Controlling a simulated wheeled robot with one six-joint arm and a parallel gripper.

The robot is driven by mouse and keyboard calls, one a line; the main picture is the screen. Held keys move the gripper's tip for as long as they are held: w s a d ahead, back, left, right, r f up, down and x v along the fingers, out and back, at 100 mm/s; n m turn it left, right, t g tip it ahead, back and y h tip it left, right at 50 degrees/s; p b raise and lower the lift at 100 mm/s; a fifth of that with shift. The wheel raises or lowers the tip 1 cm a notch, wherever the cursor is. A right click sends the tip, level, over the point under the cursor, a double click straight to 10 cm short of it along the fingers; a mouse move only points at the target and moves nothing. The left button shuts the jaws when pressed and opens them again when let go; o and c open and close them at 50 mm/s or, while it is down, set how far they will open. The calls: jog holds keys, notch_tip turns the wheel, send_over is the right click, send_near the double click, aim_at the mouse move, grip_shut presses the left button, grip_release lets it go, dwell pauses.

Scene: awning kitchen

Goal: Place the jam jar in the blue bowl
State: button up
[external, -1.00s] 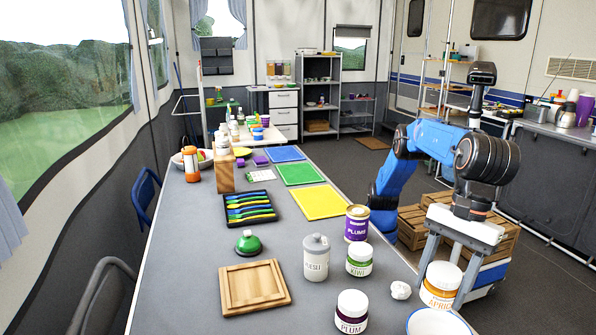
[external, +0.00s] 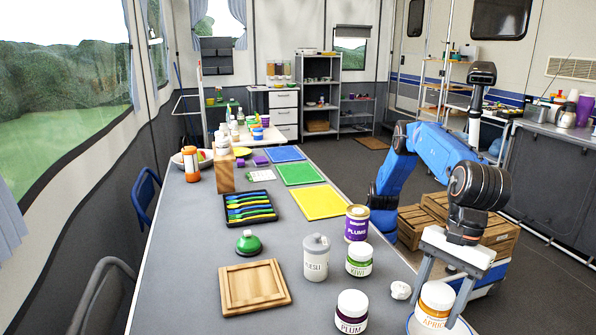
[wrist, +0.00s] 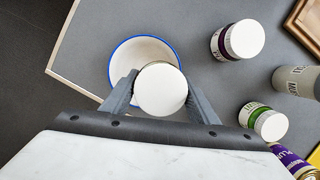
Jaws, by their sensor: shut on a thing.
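My gripper (external: 447,295) is shut on the apricot jam jar (external: 433,307), which has a white lid and an orange label. The jar is upright. In the wrist view the jar's lid (wrist: 160,89) sits between my two fingers and overlaps the near part of the blue bowl. The bowl (wrist: 131,54) is white inside with a blue rim. In the external view the bowl is mostly hidden by the jar and cut by the bottom edge. I cannot tell whether the jar touches the bowl.
A plum jar (external: 351,312), a kiwi jar (external: 359,260), a grey muesli canister (external: 316,258) and a purple plums can (external: 356,224) stand nearby. A crumpled white ball (external: 400,290) lies close to the held jar. A wooden board (external: 254,287) lies farther left.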

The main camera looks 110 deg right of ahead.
jog(key=shift+f, duration=0.35)
jog(key=o, duration=1.3)
jog(key=shift+o, duration=0.2)
jog(key=shift+r, duration=0.15)
jog(key=shift+r, duration=0.3)
jog(key=v, duration=1.2)
jog(key=shift+r, duration=0.1)
